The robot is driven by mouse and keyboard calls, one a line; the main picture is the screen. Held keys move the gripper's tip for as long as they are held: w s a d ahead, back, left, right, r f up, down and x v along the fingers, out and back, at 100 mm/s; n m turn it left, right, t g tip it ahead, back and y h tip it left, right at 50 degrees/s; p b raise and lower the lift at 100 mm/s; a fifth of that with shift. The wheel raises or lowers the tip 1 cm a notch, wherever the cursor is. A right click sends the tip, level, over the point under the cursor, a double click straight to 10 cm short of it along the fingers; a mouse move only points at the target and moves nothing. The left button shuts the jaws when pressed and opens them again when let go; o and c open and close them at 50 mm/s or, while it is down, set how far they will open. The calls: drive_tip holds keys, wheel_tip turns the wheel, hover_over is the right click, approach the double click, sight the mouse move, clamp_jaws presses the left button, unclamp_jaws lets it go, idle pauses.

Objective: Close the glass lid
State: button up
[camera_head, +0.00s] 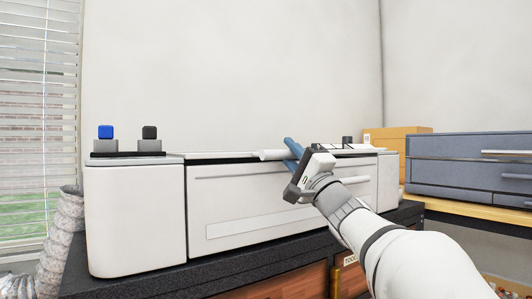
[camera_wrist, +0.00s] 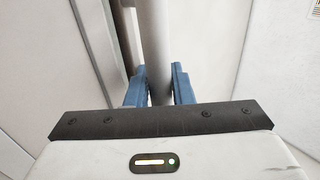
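The glass lid (camera_head: 222,155) is on top of a long white machine (camera_head: 135,215). It is seen almost edge-on as a thin pale strip, so its exact angle is hard to tell. A round white bar (camera_head: 272,155) runs along its front edge; it also shows in the wrist view (camera_wrist: 156,45), running away from me. My gripper (camera_head: 294,150) has blue fingers and reaches the bar from the front right. In the wrist view, my gripper (camera_wrist: 160,88) has one finger close along each side of the bar and looks shut on it. The bar's contact with the fingers is partly hidden.
A blue button (camera_head: 105,132) and a black button (camera_head: 149,132) stand on the machine's left end. The machine stands on a dark cabinet (camera_head: 190,277). A cardboard box (camera_head: 398,137) and grey-blue drawers (camera_head: 465,165) are at right. A ribbed hose (camera_head: 63,235) hangs at left.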

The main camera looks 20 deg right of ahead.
drive_tip(key=shift+o, duration=0.5)
drive_tip(key=shift+a, duration=0.2)
drive_tip(key=shift+s+d, duration=0.1)
drive_tip(key=shift+s+f, duration=0.1)
drive_tip(key=p+v, duration=0.1)
drive_tip(key=v, duration=0.6)
drive_tip(key=shift+s, duration=0.25)
drive_tip(key=shift+d+f, duration=0.1)
drive_tip(key=shift+f, duration=0.05)
